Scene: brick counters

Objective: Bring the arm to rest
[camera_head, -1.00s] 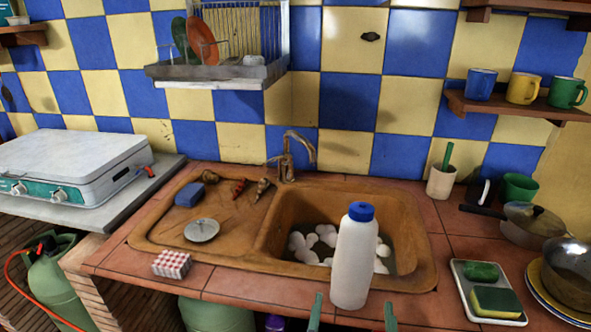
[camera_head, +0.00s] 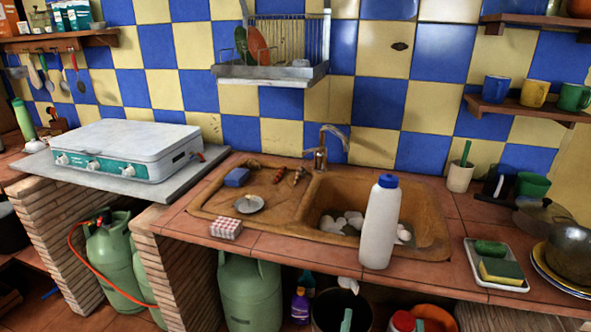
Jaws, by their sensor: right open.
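My right gripper (camera_head: 383,324) shows only as two teal fingertips at the bottom edge of the head view. The tips are apart with nothing visible between them. They are below and in front of a white bottle with a blue cap (camera_head: 381,225), clear of it in the picture. The bottle stands upright at the front rim of the brown sink (camera_head: 430,215). The rest of my right arm is out of the picture. My left gripper is not in view.
A white stove (camera_head: 124,150) stands at left. Below are green gas cylinders (camera_head: 250,293) and a dark bucket (camera_head: 325,312). A pot (camera_head: 570,252) stands at right.

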